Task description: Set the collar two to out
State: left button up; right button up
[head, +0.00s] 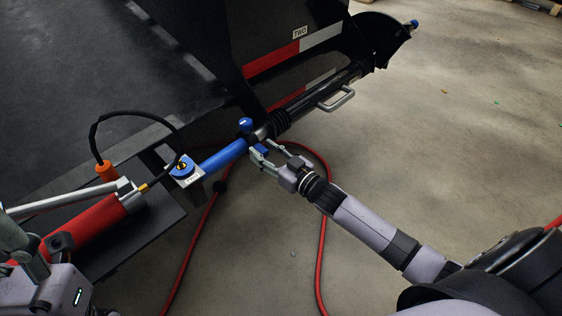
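Collar two appears to be the dark ring with blue knobs around the ram rod, just below the black bellows; its upper blue knob (246,124) stands up from the rod. A second blue piece (262,150) shows on its lower side. My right gripper (265,153) is there, its two fingers apart with this blue piece between their tips; contact is not clear. The blue rod (222,157) runs down-left to a blue labelled block (187,171). A "TWO" label (300,32) is on the dark frame. My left gripper (30,262) is at the bottom left, partly cut off.
A red pump cylinder (90,225) with a grey lever (65,199) lies on a dark shelf at the left. A black hose (95,130) arches above it. A red hose (323,225) loops on the concrete floor. The floor at right is mostly clear.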

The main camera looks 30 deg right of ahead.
jog(key=v, duration=1)
jog(key=shift+s, duration=0.2)
